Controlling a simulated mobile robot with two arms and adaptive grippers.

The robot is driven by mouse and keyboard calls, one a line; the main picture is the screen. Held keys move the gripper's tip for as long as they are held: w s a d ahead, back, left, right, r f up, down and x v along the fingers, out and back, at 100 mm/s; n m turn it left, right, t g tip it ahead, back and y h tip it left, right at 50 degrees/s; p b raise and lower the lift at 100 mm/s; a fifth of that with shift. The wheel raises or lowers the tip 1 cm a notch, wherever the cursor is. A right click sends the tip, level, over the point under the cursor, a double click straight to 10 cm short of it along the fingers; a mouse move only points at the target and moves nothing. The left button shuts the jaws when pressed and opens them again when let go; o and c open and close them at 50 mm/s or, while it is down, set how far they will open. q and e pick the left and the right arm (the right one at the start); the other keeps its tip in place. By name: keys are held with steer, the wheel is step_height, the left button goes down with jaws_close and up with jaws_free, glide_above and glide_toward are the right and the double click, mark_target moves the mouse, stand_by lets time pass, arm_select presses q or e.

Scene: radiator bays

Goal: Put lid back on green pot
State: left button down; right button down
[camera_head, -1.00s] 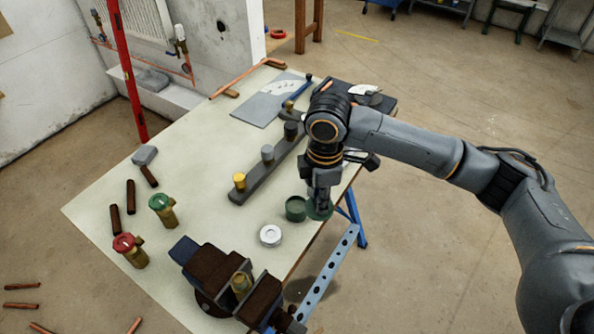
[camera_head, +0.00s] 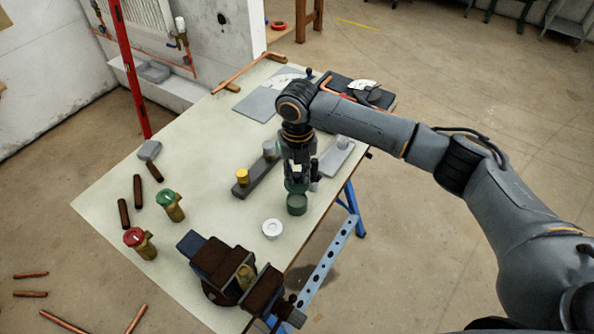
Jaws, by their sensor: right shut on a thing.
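The green pot (camera_head: 297,206) stands on the pale table top near its right edge. My right gripper (camera_head: 296,184) is directly above the pot, pointing down, and is shut on the green lid (camera_head: 296,187). The lid is at or just over the pot's mouth; I cannot tell whether it touches the rim. The fingers and arm partly hide the lid. My left gripper is not in view.
A white roll (camera_head: 272,229) lies in front of the pot. A vise (camera_head: 222,268) stands at the near edge. Green-topped (camera_head: 170,204) and red-topped (camera_head: 139,242) valves stand left. A grey block with fittings (camera_head: 256,178) lies behind-left. The table middle is clear.

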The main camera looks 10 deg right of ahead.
mark_target(297, 182)
steer(key=shift+f+b, duration=2.15)
steer(key=shift+b, duration=0.05)
steer(key=shift+f+b, duration=0.35)
steer(key=shift+f, duration=0.7)
steer(key=shift+p, duration=0.7)
steer(key=shift+f, duration=0.15)
steer(key=shift+p, duration=0.5)
steer(key=c, duration=1.1)
jaws_free()
